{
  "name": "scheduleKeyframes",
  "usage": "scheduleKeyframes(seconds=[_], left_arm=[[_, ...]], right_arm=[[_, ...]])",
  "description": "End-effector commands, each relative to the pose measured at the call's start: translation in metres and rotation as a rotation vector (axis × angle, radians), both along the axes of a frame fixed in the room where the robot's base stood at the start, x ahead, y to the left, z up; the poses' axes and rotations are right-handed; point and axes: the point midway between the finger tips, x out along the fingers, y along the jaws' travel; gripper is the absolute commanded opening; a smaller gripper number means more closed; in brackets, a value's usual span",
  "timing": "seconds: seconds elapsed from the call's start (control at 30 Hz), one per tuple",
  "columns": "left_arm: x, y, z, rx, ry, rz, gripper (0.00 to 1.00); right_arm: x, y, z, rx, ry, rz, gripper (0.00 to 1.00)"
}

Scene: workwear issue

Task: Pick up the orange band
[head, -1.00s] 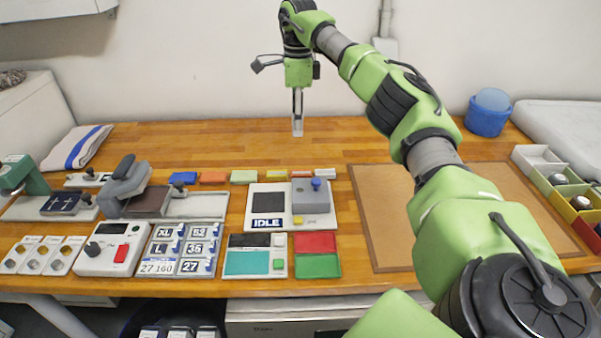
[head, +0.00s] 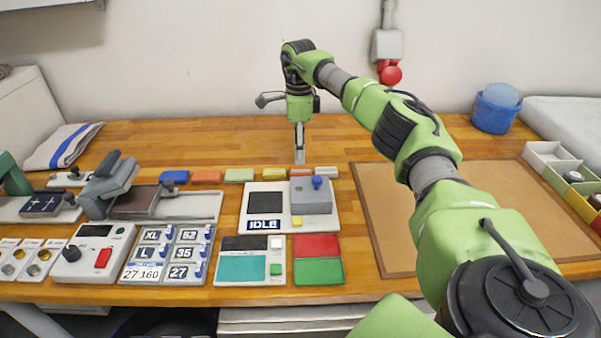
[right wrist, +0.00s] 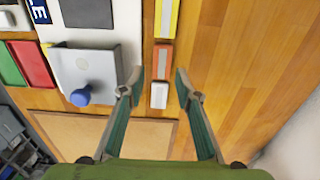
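A row of small coloured bands lies along the middle of the bench. A plain orange band (head: 207,177) lies between a blue band (head: 175,177) and a pale green band (head: 239,175). A second, redder orange piece with a pale label (head: 301,173) lies between a yellow one (head: 275,174) and a white one (head: 326,172); it also shows in the right wrist view (right wrist: 164,62). My right gripper (head: 299,160) points down just behind this redder piece. In the right wrist view it is open and empty (right wrist: 158,80), its fingertips either side of the row. My left gripper is out of view.
A grey panel marked IDLE (head: 257,210) with a blue-knobbed box (head: 311,195) stands in front of the row, close to the gripper. A brown mat (head: 400,230) lies right of it. The bench behind the row is largely clear.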

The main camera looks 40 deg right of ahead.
Motion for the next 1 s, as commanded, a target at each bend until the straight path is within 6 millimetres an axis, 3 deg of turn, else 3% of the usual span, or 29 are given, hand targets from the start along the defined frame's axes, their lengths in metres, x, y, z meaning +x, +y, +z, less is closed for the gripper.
scheduleKeyframes(seconds=[0.2,0.5,0.77,0.8,0.87,1.0], left_arm=[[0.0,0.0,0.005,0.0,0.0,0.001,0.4],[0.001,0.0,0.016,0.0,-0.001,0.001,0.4],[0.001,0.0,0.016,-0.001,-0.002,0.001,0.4],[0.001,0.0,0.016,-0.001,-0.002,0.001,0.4],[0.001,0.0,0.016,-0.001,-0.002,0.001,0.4],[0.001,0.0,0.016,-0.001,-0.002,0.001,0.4]], right_arm=[[0.0,-0.001,-0.015,0.001,0.001,-0.001,0.31],[0.0,-0.005,-0.055,0.0,0.0,0.0,0.31],[0.0,-0.005,-0.06,0.0,-0.001,0.0,0.31],[0.0,-0.005,-0.06,0.0,-0.001,0.0,0.28],[0.0,-0.005,-0.06,0.0,-0.001,0.0,0.12],[0.0,-0.005,-0.06,0.0,-0.001,0.0,0.1]])
